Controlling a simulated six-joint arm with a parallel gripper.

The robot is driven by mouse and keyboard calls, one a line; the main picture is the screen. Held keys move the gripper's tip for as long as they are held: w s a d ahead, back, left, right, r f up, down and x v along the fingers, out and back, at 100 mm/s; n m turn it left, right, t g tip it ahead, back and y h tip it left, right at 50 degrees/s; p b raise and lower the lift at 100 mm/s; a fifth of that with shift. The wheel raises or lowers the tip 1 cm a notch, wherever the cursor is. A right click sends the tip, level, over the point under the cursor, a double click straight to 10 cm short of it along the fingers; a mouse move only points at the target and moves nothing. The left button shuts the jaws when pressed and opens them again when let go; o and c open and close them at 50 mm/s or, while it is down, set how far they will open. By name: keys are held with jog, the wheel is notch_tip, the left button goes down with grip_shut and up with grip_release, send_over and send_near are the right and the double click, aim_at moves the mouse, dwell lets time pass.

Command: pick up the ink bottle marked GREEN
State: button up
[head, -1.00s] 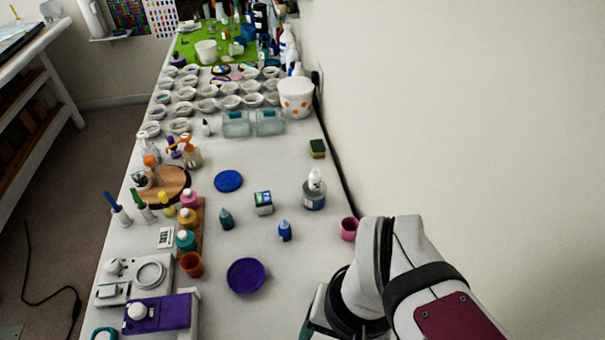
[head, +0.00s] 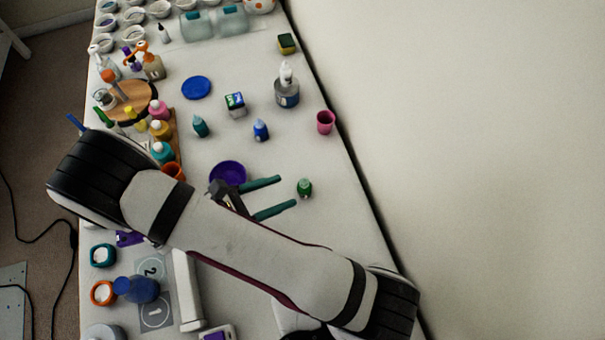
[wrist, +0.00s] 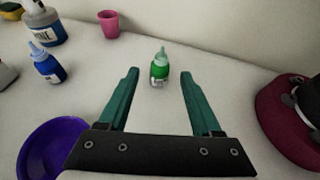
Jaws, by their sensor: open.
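The green ink bottle (head: 304,188) stands upright on the white table, right of the purple bowl. It also shows in the wrist view (wrist: 159,70), its pale green nozzle pointing up; its label is too small to read. My gripper (head: 288,192) is open, with two teal fingers pointing toward the bottle. In the wrist view my gripper (wrist: 158,76) has the bottle between the lines of its fingers, at or just beyond the tips. Nothing is held. I cannot tell the exact height of the fingers above the table.
The purple bowl (head: 228,173) lies close by my gripper's left side. A blue bottle (head: 261,130), a teal bottle (head: 200,126), a small box (head: 235,104) and a pink cup (head: 325,122) stand farther back. The table right of the green bottle is clear.

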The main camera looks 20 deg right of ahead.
aim_at(309, 182)
jog(key=x, duration=1)
jog(key=shift+d+r, duration=0.15)
jog(key=shift+r, duration=0.1)
grip_shut()
